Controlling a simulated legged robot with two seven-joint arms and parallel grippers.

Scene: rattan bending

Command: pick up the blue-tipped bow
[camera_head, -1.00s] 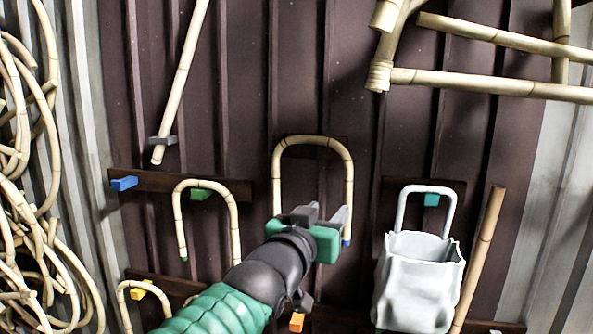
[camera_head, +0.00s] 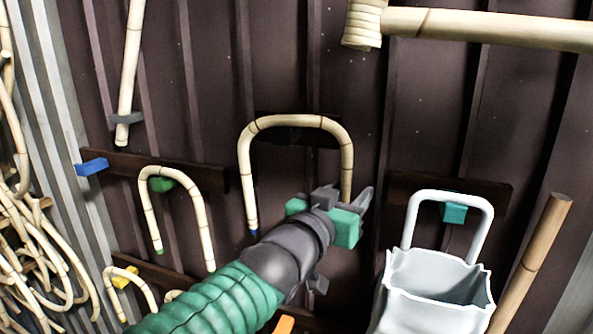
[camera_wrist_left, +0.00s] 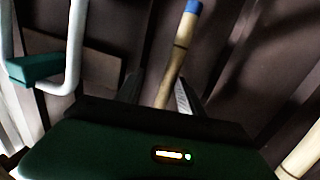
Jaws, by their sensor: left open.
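The blue-tipped bow (camera_head: 297,121) is an upside-down U of pale, banded rattan hanging on the dark wall, at the middle of the head view. The blue end of its left leg shows; the lower end of its right leg is hidden behind my gripper. My left gripper (camera_head: 344,197) is open at that right leg, with its grey fingers seen on either side. In the left wrist view the bow's blue-capped leg (camera_wrist_left: 181,50) runs between the open fingers (camera_wrist_left: 157,90); I cannot tell whether they touch it.
A smaller green-tipped bow (camera_head: 200,222) hangs to the left on a green peg. A grey bag-like container (camera_head: 435,301) hangs to the right by its handle, beside a leaning rattan pole (camera_head: 531,261). A blue peg (camera_head: 91,166) juts out at far left. Coiled rattan fills the left edge.

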